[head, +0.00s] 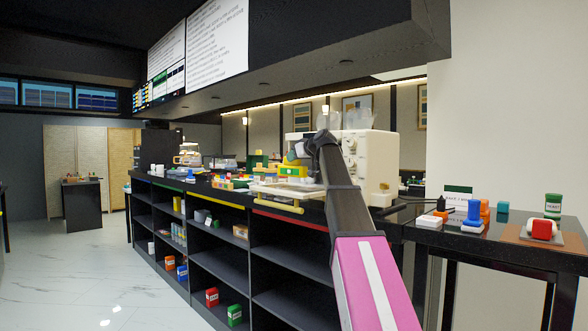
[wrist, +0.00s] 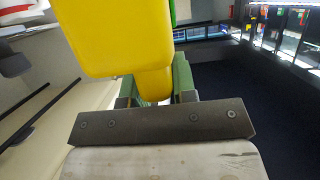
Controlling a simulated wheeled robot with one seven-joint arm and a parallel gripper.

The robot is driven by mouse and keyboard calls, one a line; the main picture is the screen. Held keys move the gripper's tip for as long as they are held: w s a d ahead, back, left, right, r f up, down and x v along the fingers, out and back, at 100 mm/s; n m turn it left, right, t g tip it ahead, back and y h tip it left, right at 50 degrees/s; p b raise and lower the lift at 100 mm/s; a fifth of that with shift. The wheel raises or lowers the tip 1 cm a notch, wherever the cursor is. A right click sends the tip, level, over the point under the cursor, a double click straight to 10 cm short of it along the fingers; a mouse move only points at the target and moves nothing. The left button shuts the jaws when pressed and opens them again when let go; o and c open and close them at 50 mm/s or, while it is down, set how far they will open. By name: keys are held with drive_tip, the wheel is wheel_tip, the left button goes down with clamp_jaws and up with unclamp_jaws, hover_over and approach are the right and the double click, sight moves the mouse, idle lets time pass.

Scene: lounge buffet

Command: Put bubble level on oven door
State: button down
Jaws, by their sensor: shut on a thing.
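My gripper (head: 298,153) is in front of the cream oven (head: 372,160), above its lowered door. In the wrist view, my gripper (wrist: 155,92) is shut on a big yellow piece with a bit of green behind it, which I take to be the bubble level (wrist: 115,35). In the head view, the yellow bubble level (head: 291,171) shows below the gripper, over the door. The oven door (head: 290,190) lies open and roughly flat, with a yellow bar handle (head: 278,206) at its front. I cannot tell whether the level touches the door.
The dark counter (head: 222,188) carries several small items and a glass pot (head: 188,153) left of the oven. Open shelves below hold several small boxes. The floor at left is clear.

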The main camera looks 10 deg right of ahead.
sight(294, 166)
drive_tip(key=shift+w+f, duration=0.1)
drive_tip(key=shift+f, duration=1.95)
drive_tip(key=shift+f, duration=0.1)
drive_tip(key=c, duration=0.9)
unclamp_jaws()
drive_tip(key=v, duration=1.2)
drive_tip(key=shift+d, duration=0.1)
